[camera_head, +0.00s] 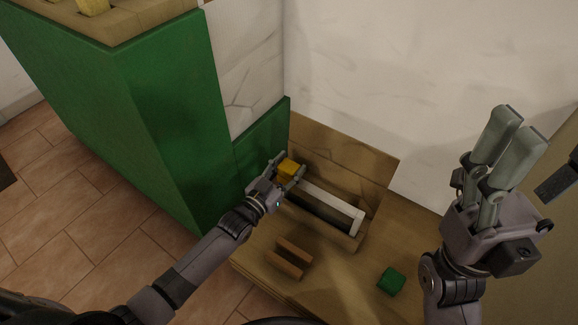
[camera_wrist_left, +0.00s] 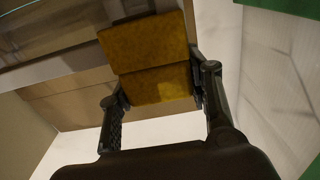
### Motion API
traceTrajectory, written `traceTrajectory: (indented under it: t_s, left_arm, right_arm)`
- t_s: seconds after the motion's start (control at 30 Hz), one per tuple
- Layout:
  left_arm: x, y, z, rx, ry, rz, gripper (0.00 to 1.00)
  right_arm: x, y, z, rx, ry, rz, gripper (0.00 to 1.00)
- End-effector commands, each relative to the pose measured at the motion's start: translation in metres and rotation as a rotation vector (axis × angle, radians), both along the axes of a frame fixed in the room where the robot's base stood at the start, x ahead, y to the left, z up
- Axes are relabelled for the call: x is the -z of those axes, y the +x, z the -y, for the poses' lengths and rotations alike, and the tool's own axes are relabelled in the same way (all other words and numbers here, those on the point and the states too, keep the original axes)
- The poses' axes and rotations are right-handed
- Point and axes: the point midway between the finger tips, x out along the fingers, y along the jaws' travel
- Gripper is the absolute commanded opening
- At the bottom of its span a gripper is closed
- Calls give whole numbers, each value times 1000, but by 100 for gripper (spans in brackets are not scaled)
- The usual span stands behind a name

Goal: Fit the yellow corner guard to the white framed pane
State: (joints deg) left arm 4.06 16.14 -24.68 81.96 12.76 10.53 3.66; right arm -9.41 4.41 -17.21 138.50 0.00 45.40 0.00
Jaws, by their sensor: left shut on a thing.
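My left gripper (camera_head: 284,177) is shut on the yellow corner guard (camera_head: 287,167). In the left wrist view the guard (camera_wrist_left: 150,60) sits between the two fingers (camera_wrist_left: 158,95), showing two faces with a crease. The white framed pane (camera_head: 335,203) stands on the wooden surface, its white top rail running from the guard down to the right. The guard is at the left end of this rail; I cannot tell whether it touches the frame. The pane's left corner is hidden by guard and gripper. My right gripper (camera_head: 508,152) is raised at the right, empty, its fingers close together.
A wooden rack with two upright slats (camera_head: 290,258) and a green block (camera_head: 391,281) are in front of the pane on the wooden surface (camera_head: 335,285). A tall green cabinet (camera_head: 165,120) stands left. White walls (camera_head: 390,75) close the back.

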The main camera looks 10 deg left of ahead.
Motion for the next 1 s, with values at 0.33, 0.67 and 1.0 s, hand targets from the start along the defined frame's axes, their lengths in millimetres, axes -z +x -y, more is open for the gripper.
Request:
traceTrajectory:
  t_s: [0.33, 0.67, 1.0]
  left_arm:
    - [3, 0, 0, 0, 0, 1, 59]
    - [3, 0, 0, 0, 0, 1, 69]
    - [4, 0, 0, 0, 0, 0, 89]
  right_arm:
    - [-4, 0, -1, 1, -4, 16, 63]
    - [-3, 0, -1, 1, -5, 12, 63]
    - [-2, 0, -1, 1, -8, 13, 63]
